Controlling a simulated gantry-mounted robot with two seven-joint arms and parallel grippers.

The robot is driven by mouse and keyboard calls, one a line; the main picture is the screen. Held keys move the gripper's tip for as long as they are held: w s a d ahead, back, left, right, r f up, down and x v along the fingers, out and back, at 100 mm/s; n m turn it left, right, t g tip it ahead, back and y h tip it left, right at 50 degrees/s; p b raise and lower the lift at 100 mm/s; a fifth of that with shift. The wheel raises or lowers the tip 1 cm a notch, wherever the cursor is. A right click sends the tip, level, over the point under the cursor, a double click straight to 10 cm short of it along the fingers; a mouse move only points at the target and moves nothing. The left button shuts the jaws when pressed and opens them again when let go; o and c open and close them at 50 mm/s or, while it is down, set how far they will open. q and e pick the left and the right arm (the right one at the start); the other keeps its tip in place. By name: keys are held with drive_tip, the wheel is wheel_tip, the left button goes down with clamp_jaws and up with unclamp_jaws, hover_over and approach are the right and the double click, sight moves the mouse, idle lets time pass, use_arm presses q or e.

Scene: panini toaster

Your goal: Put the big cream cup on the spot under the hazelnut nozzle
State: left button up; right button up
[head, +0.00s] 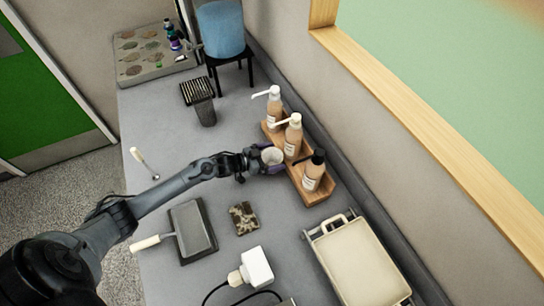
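The cream cup (271,155) is at the left side of the wooden rack. My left gripper (266,163) is shut on it, with its fingers around the cup's side; part of the cup is hidden by them. The rack (315,197) holds three pump bottles: a far one with a white pump (274,108), a middle one with a white pump (292,142) and a near one with a black pump (314,174). The labels are too small to read, so I cannot tell which is hazelnut. Whether the cup touches the rack is unclear. My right gripper is not in view.
A cream tray (357,262) lies at the near right. A flat dark press with a handle (191,232), a patterned block (243,218) and a white plug (257,267) lie nearer. A blue water jug (220,30) on a stand is at the back. The counter left of the rack is mostly clear.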

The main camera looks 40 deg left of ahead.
use_arm(q)
drive_tip(key=shift+r, duration=0.1)
drive_tip(key=v, duration=1.2)
drive_tip(key=shift+p, duration=0.4)
drive_tip(key=shift+r, duration=0.15)
